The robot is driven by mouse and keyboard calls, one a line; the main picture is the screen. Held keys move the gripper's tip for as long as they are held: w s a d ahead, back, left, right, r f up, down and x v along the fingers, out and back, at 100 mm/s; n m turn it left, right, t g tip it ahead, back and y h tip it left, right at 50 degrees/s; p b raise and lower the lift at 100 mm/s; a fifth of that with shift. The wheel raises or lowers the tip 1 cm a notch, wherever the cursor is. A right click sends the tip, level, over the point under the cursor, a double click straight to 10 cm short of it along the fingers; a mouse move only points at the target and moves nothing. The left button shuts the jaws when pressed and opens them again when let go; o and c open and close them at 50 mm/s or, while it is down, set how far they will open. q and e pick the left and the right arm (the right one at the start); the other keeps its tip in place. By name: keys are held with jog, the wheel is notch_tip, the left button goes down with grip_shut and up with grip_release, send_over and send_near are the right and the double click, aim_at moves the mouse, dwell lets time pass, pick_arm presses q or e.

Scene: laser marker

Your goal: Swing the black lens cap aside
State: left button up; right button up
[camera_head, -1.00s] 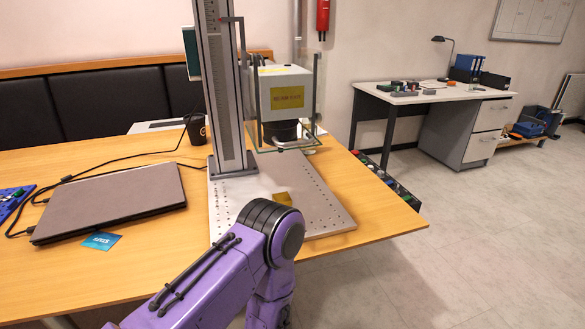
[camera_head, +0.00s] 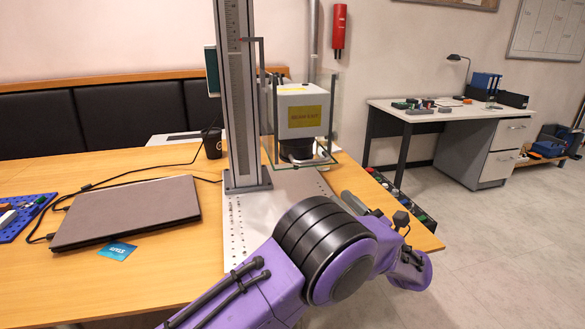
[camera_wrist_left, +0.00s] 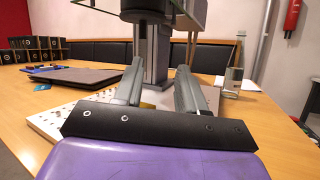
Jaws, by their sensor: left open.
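The laser marker's white head (camera_head: 300,112) with a yellow label hangs on the grey column (camera_head: 241,100). Its black lens end (camera_head: 297,147) faces down behind a clear guard; I cannot tell the cap apart from the lens there. In the left wrist view the black lens end (camera_wrist_left: 150,12) is at the top, beyond and above my fingers. My left gripper (camera_head: 377,208) is at the right front of the marker, below the head. Its two grey fingers (camera_wrist_left: 157,88) are spread and empty, apart from the lens. My right gripper is out of view.
The perforated base plate (camera_head: 248,225) lies under the head. A closed laptop (camera_head: 128,210) and a blue card (camera_head: 117,251) lie to the left. A clear bottle (camera_wrist_left: 233,80) shows in the wrist view.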

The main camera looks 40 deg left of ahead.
pick_arm(q)
jog(key=a+r+n+g+p, duration=0.1)
jog(key=a+r, duration=0.4)
jog(key=a, duration=0.6)
jog(key=shift+s+a+r+n+g, duration=0.2)
jog(key=shift+a+n+g, duration=0.15)
jog(key=shift+n+g, duration=0.55)
grip_shut()
